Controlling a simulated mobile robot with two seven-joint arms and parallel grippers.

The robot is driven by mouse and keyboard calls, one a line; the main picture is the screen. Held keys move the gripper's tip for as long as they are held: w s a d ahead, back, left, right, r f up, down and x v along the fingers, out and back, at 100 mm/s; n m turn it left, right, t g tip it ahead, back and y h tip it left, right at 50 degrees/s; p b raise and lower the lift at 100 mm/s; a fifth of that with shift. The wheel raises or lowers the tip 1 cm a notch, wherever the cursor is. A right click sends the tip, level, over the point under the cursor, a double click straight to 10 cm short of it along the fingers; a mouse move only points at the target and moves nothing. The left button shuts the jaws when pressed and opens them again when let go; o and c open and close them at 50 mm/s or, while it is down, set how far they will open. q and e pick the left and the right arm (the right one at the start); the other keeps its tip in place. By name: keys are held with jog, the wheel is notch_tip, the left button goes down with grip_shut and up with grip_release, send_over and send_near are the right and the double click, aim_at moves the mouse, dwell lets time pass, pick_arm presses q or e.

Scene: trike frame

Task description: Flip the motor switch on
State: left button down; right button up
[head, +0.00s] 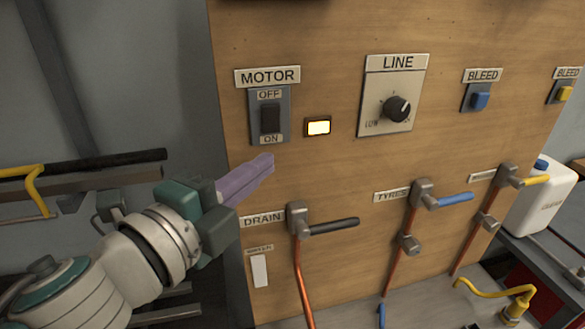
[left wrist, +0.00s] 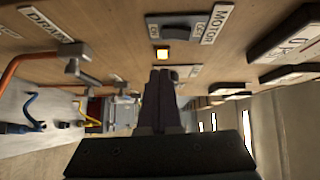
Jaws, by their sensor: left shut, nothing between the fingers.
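The motor switch (head: 270,118) is a black rocker on a grey plate, with OFF above it, ON below it and a MOTOR label on top. I cannot tell for sure which way the rocker is pressed. A small lamp (head: 318,127) right of the plate glows yellow-white. My left gripper (head: 268,164) is shut and empty, its purple fingertips just below the switch plate and apart from the rocker. In the left wrist view, the shut fingers (left wrist: 160,78) point toward the panel, with the lit lamp (left wrist: 162,55) and switch plate (left wrist: 180,27) beyond. My right gripper is not in view.
The wooden panel (head: 335,175) also bears a LINE knob (head: 396,108), a blue BLEED button (head: 480,100) and a yellow button (head: 565,93). Lower down are a black DRAIN lever (head: 335,227), a blue lever (head: 455,199) and pipes. A white jug (head: 541,203) stands at right.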

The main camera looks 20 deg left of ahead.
pick_arm(q)
jog(key=b+v, duration=0.2)
jog(key=v, duration=0.5)
jog(key=shift+a+f, duration=0.2)
jog(key=shift+f, duration=0.25)
